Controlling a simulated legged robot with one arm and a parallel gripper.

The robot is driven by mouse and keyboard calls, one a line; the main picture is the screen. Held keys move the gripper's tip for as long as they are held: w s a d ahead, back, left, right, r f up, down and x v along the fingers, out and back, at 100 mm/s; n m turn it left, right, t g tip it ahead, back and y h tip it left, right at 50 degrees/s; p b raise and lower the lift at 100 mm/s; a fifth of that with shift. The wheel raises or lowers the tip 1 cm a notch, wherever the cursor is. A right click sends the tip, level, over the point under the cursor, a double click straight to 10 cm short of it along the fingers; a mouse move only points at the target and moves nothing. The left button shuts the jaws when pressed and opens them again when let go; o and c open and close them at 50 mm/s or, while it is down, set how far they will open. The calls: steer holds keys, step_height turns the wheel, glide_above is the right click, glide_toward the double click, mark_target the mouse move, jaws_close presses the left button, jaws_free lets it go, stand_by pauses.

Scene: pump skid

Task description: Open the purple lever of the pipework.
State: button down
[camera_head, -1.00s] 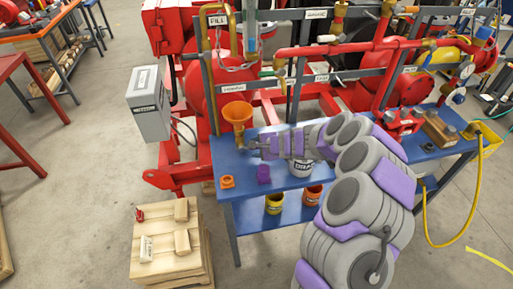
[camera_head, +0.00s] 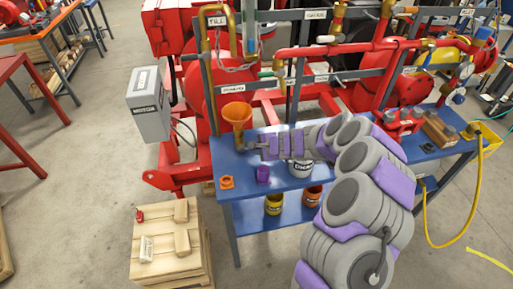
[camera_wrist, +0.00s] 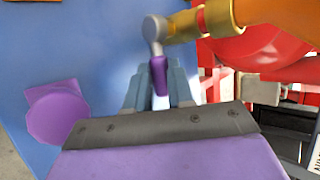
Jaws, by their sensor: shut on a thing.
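The purple lever (camera_wrist: 159,76) shows in the wrist view as a short purple grip on a grey metal arm. The metal arm joins a brass pipe fitting (camera_wrist: 205,21) below the orange funnel (camera_head: 236,112). My gripper (camera_wrist: 159,84) is shut on the purple grip, with one finger on each side of it. In the head view my gripper (camera_head: 251,146) is just beside the brass pipe under the funnel, above the blue table (camera_head: 226,165). The lever is too small and too covered to make out in the head view.
A loose purple part (camera_head: 263,174) and an orange part (camera_head: 227,182) lie on the table near my gripper. Red pipework (camera_head: 340,50) rises behind. A wooden crate (camera_head: 165,252) stands at front left.

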steer(key=shift+a, duration=0.1)
steer(key=a+r+n+t+h+p, duration=0.1)
steer(key=h+p, duration=0.2)
steer(key=p, duration=0.4)
steer(key=s+a+r+n+h+p, duration=0.1)
steer(key=n+h+p, duration=0.1)
steer(key=p, duration=0.5)
steer(key=a+r+n+t+h+p, duration=0.1)
steer(key=h+p, duration=0.3)
steer(key=p, duration=0.3)
steer(key=shift+s+a+r+t, duration=0.2)
steer(key=shift+a+r+t, duration=0.1)
steer(key=shift+a+r, duration=0.1)
steer(key=shift+a+f+n+h+p, duration=0.15)
steer(key=shift+n+h+p, duration=0.15)
steer(key=shift+p, duration=0.3)
steer(key=c, duration=1.4)
jaws_free()
steer(key=o, duration=0.4)
steer(key=shift+a, duration=0.15)
steer(key=shift+w, duration=0.1)
